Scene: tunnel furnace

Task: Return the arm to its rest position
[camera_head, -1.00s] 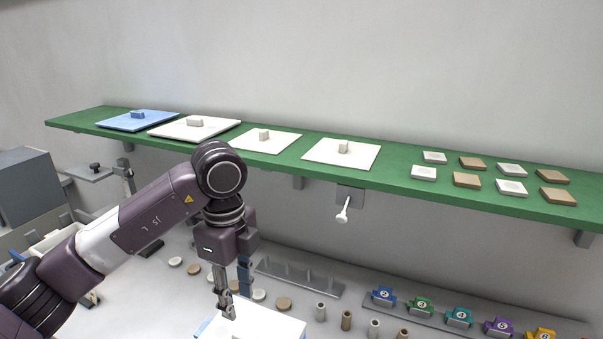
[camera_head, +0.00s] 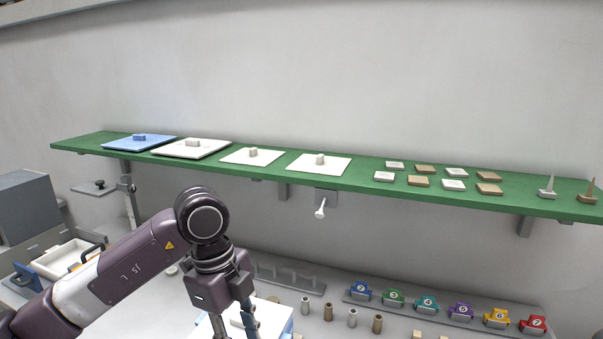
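My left arm (camera_head: 130,262) comes in from the lower left, bent at a dark purple joint, with the wrist pointing down. My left gripper (camera_head: 236,326) is at the bottom edge, over or in front of a white-topped block with blue sides (camera_head: 278,316). Its fingertips are cut off by the frame, so I cannot tell whether it is open or shut, or whether it touches the block. My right gripper is not in view.
A green shelf (camera_head: 370,177) on the wall holds flat plates, small tiles and pointed pieces. Below are a peg rack (camera_head: 290,277), small cylinders (camera_head: 328,308) and numbered coloured holders (camera_head: 461,311). A grey box (camera_head: 27,207) and a white tray (camera_head: 66,258) are at left.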

